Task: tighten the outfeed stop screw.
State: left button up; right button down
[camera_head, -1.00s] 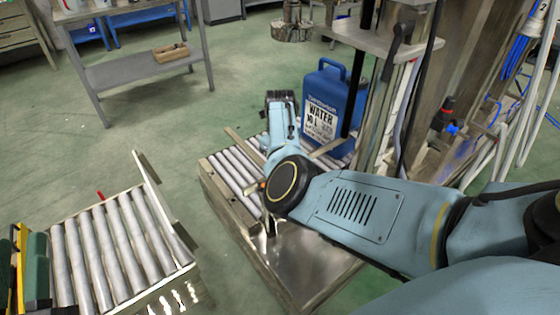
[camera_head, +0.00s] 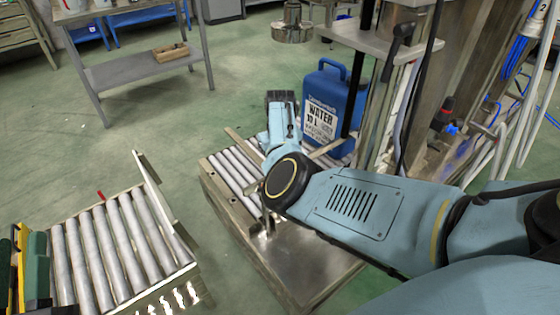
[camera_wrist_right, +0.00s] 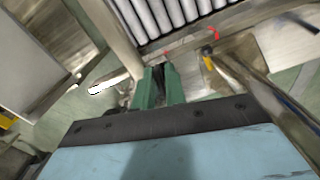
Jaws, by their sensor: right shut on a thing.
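My right arm crosses the head view from the right, with its forearm (camera_head: 283,125) over the middle roller conveyor (camera_head: 228,170); its fingertips are hidden there. In the right wrist view my right gripper (camera_wrist_right: 161,88) has green fingers close together, shut on a slim dark thing in front of rollers. I cannot tell whether that thing is the outfeed stop screw. A small red part (camera_wrist_right: 165,53) shows just beyond the fingers. My left gripper (camera_head: 20,270) is at the lower left edge of the head view. Its green fingers stand apart, with a yellow part showing between them.
A second roller conveyor (camera_head: 112,245) stands at the lower left, with clear green floor between the two. A blue water canister (camera_head: 335,105) stands behind my right forearm, beside the machine column. A metal plate (camera_head: 305,260) lies in front of the middle rollers.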

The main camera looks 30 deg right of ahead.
jog(key=shift+s+a+f+m, duration=0.1)
jog(key=shift+f+m, duration=0.1)
jog(key=shift+m, duration=0.5)
jog(key=shift+f+m+b, duration=0.1)
jog(key=shift+m+b, duration=0.2)
jog(key=shift+m, duration=0.4)
jog(key=shift+m+b, duration=0.3)
jog(key=shift+b, duration=0.1)
jog(key=m+b, duration=0.1)
jog(key=b, duration=0.3)
jog(key=c, duration=1.6)
grip_release()
jog(key=shift+o, duration=0.2)
